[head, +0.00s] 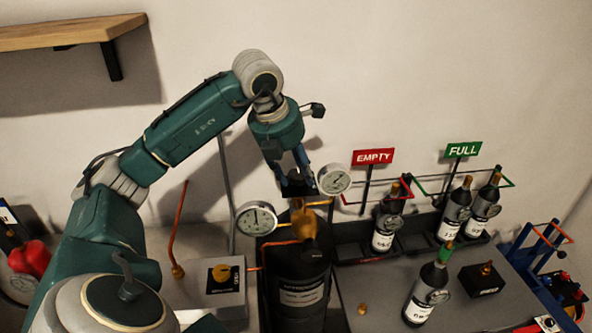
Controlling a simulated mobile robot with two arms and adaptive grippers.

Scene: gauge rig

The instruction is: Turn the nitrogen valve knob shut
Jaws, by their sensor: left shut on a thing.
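The large dark gas cylinder (300,272) with a white label stands upright at the lower middle. Its brass valve (305,222) is on top, between two round white gauges, one at left (256,218) and one at upper right (333,179). My left gripper (298,187) points down directly above the brass valve. It is shut on what I take to be the nitrogen valve knob, which is mostly hidden by the fingers. How far the knob is turned cannot be seen. My right gripper is not in view.
A rack with a red EMPTY sign (373,156) and a green FULL sign (463,149) holds small bottles at right. Another small bottle (427,288) stands in front. A wooden shelf (70,31) is at upper left.

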